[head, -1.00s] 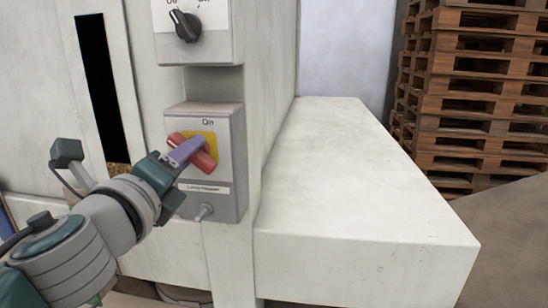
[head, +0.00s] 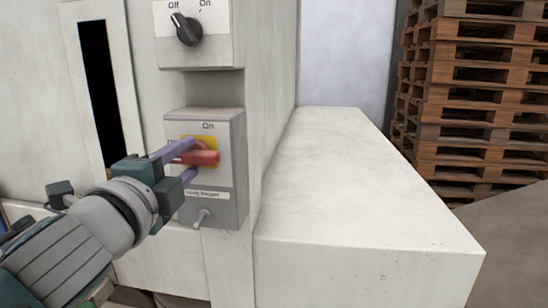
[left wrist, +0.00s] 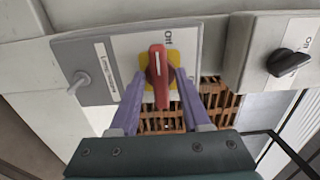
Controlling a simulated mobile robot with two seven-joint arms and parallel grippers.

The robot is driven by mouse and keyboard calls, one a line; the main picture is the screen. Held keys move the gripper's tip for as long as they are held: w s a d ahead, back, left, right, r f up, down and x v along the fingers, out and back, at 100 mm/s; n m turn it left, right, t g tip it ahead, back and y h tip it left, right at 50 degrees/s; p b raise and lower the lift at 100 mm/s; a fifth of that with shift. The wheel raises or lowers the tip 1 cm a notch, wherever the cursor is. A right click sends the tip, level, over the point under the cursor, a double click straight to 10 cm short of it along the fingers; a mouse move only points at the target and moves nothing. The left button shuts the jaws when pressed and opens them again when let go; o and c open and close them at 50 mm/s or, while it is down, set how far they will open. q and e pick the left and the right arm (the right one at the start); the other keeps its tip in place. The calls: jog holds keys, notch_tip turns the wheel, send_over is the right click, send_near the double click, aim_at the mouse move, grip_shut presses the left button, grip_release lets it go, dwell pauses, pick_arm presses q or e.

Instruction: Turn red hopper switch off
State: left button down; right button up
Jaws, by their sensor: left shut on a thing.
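The red hopper switch (head: 205,157) is a red handle on a yellow plate (head: 212,143) on the lower grey box. Its handle lies horizontal in the head view, in line with the "Off" mark seen in the left wrist view; "On" is printed above it. My left gripper (head: 193,158) is shut on the handle, one purple finger above it and one below. In the left wrist view, the handle (left wrist: 158,75) stands between the two fingers. My gripper hides part of the box's left side. My right gripper is not in view.
An upper box with a black knob (head: 187,29) is just above. A small metal toggle (head: 203,217) sits below the red switch. A wide pale ledge (head: 335,200) juts out at right. Stacked wooden pallets (head: 480,90) stand behind.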

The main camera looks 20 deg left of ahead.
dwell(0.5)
pick_arm(q)
jog(key=c, duration=0.7)
grip_release()
jog(key=shift+b+v, duration=1.1)
jog(key=shift+v, duration=3.9)
